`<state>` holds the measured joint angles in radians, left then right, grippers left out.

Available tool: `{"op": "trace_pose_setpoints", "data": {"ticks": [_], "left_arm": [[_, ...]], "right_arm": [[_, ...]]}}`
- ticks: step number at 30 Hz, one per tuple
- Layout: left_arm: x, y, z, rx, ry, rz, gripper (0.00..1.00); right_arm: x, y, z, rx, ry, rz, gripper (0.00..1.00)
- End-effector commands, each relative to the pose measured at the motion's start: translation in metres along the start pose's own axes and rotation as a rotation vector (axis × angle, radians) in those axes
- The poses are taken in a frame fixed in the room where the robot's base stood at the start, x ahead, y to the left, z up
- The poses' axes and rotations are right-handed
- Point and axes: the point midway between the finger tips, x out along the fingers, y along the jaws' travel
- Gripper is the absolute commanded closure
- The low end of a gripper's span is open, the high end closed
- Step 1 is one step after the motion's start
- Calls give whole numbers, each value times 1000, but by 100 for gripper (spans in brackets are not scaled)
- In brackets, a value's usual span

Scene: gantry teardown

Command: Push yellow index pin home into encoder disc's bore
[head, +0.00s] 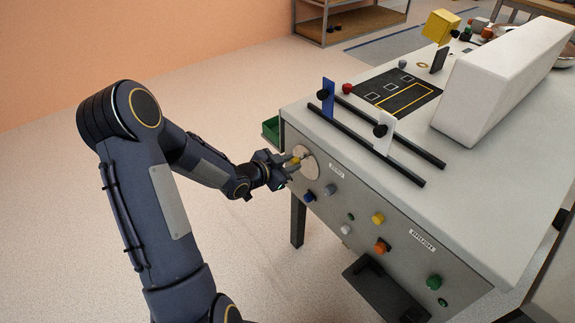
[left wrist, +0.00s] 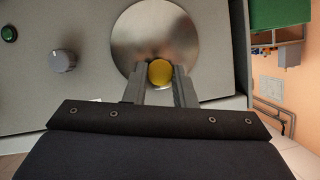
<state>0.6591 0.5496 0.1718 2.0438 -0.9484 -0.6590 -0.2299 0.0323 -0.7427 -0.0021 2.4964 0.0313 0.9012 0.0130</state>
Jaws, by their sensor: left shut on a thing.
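The encoder disc (head: 309,166) is a round pale metal plate on the front panel of the bench, near its left corner. It also shows in the left wrist view (left wrist: 158,28). My left gripper (head: 289,163) is at the disc, shut on the yellow index pin (head: 295,160). In the left wrist view the pin's round yellow head (left wrist: 160,72) sits between the two fingertips, in front of the lower part of the disc. The bore is hidden behind the pin and fingers. I cannot tell how deep the pin sits. My right gripper is not in view.
Below and right of the disc, the panel carries several knobs, including a blue one (head: 309,197), a grey one (head: 330,190) and a yellow one (head: 377,218). A green bin (head: 271,130) is at the bench's left side. Two black rails (head: 365,147) run along the top.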

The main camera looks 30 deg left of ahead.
Motion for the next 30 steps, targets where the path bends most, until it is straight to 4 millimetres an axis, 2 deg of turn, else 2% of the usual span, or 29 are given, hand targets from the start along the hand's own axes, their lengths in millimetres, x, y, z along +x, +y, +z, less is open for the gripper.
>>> {"op": "trace_pose_setpoints", "data": {"ticks": [13, 30], "left_arm": [[3, 0, -1, 0, 0, 1, 100], [19, 0, -7, 0, 0, 1, 100]], "right_arm": [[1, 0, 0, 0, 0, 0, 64], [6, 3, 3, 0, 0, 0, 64]]}}
